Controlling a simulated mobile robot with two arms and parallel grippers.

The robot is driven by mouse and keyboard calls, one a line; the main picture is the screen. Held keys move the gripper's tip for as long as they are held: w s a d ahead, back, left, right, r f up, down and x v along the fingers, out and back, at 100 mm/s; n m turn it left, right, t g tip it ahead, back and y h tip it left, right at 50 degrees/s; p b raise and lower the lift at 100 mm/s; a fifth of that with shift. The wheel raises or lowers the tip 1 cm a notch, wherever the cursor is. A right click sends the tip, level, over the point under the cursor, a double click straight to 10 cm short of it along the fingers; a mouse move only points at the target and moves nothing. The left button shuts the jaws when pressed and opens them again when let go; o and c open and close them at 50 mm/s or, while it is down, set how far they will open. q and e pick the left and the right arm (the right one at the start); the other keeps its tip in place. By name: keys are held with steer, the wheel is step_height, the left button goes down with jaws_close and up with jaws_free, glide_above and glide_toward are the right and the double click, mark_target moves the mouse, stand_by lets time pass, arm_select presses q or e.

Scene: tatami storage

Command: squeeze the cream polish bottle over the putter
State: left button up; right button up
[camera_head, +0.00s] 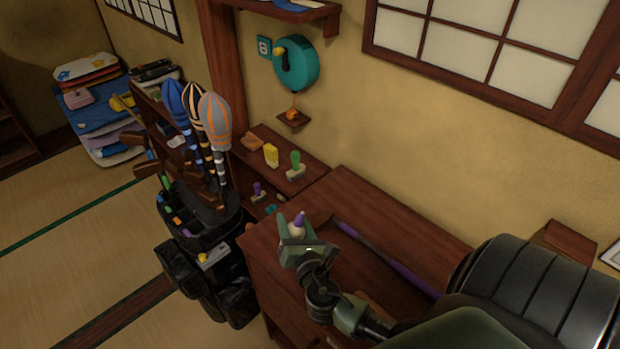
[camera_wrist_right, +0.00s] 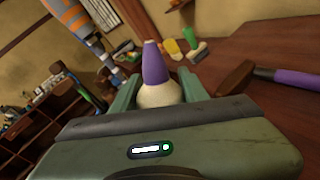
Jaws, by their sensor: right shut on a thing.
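The cream polish bottle (camera_head: 298,229) has a cream body and a purple nozzle. My right gripper (camera_head: 297,236) is shut on it, with the nozzle pointing up. In the right wrist view the bottle (camera_wrist_right: 154,68) stands between the two green fingers, its lower part hidden by the gripper. The putter (camera_head: 385,258) lies on the dark wooden cabinet top, to the right of the gripper, with a purple grip. Its dark brown head (camera_wrist_right: 233,78) shows in the right wrist view, right of the bottle and apart from it. My left gripper is not in view.
A golf bag (camera_head: 205,225) with covered clubs stands left of the cabinet (camera_head: 375,205). A lower shelf (camera_head: 305,178) behind holds a yellow bottle (camera_head: 271,155), a green-handled stamp (camera_head: 295,163) and small items. A teal round reel (camera_head: 296,64) hangs on the wall. The cabinet top behind the putter is clear.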

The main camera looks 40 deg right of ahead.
steer(key=w+d+m+h, duration=0.1)
steer(key=d, duration=0.2)
steer(key=w+d+m+g+h+p, duration=0.1)
steer(key=w+d+m, duration=0.1)
steer(key=w+d+m+g+h, duration=0.1)
steer(key=d, duration=0.2)
steer(key=shift+w+d+f+m+p, duration=0.25)
steer(key=shift+d+f+m+p, duration=0.05)
steer(key=shift+d+m, duration=0.1)
steer(key=shift+w+d+m+h, duration=0.15)
steer(key=shift+d+m+h, duration=0.15)
steer(key=shift+d, duration=0.15)
